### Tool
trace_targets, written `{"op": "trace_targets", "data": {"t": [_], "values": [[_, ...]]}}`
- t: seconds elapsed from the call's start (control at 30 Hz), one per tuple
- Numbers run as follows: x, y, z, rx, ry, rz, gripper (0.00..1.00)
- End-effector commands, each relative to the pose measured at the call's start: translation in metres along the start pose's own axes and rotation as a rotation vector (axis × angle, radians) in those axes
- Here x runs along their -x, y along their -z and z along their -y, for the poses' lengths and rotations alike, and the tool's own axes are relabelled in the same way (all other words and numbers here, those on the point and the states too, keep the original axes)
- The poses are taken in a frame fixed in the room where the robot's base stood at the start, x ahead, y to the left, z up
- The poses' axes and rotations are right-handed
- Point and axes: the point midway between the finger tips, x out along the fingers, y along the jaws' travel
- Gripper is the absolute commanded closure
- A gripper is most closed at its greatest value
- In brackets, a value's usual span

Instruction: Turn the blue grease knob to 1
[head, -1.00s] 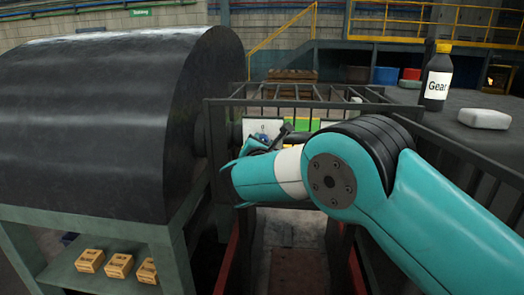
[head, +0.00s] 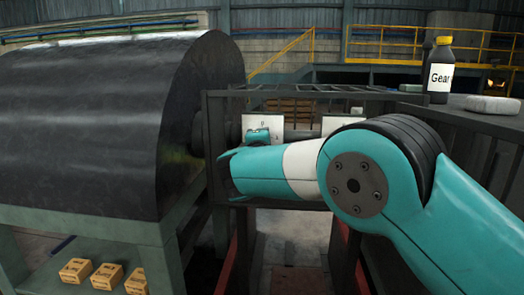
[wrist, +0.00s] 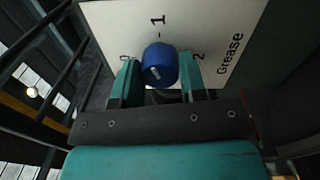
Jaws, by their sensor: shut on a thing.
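The blue grease knob (wrist: 160,64) stands on a white panel (wrist: 207,22) marked 0, 1, 2 and "Grease" in the wrist view. The 1 is above the knob, the 0 to its left and the 2 to its right. A short white mark shows on the knob's face; which number it points at is not clear. My gripper (wrist: 159,78) is shut on the knob, one teal finger on each side. In the head view my gripper (head: 258,136) is at the panel (head: 262,121), and the knob is hidden behind it.
A large black drum (head: 110,120) fills the left. Dark railings (head: 300,92) frame the panel area. A second white panel (head: 340,124) is partly behind my arm.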

Motion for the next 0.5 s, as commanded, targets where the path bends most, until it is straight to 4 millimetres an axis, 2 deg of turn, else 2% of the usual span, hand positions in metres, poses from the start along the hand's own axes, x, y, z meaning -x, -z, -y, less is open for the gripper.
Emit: {"op": "trace_targets", "data": {"t": [0.2, 0.5], "values": [[0.0002, 0.0002, 0.0042, -0.155, 0.000, 0.009, 0.85], [0.0000, 0.0002, 0.0028, -0.283, -0.001, 0.015, 0.85]]}}
